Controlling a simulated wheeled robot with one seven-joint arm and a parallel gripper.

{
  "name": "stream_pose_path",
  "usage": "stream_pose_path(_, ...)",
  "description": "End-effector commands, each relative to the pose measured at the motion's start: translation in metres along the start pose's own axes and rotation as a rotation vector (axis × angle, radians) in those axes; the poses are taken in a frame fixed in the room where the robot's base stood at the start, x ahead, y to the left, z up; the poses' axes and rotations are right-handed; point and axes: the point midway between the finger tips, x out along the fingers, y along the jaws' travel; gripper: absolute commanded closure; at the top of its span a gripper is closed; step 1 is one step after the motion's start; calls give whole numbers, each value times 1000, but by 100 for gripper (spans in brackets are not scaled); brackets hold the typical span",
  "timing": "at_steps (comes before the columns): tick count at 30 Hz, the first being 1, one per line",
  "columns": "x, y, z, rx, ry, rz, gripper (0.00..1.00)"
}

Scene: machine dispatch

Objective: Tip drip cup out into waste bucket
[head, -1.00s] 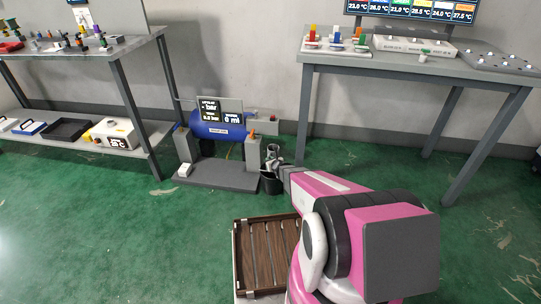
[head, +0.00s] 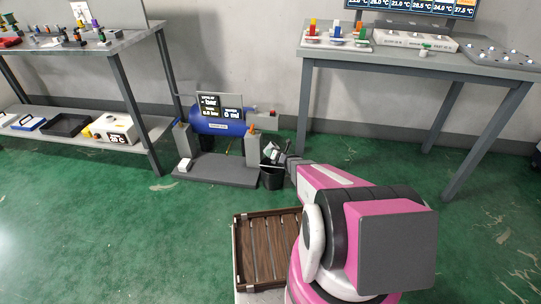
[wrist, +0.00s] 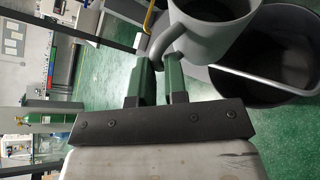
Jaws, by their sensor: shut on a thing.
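The drip cup (wrist: 215,38) is light grey with a loop handle. In the wrist view my gripper (wrist: 160,82), with green-padded fingers, is shut on that handle. Part of the cup's dark inside shows at the top edge; any liquid cannot be made out. The waste bucket (wrist: 275,95) is black with a pale wire handle, and its open mouth lies just beyond the cup. In the head view the cup (head: 270,152) looks tilted over the bucket (head: 272,181), which stands on the floor. My gripper (head: 284,158) is small there and partly hidden by my arm.
A table (head: 400,61) stands to the right, shelving (head: 130,42) to the left. A wooden slatted tray (head: 238,256) is near me. Green floor lies open between.

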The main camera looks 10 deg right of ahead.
Motion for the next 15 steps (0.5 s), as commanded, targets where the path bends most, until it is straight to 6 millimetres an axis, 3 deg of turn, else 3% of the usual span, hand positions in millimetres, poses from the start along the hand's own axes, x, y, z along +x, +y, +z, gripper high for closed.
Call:
stream_pose_path(9, 3, 2, -3, 422, -10, 175, 100)
stream_pose_path(15, 1, -12, 1, 671, -16, 278, 100)
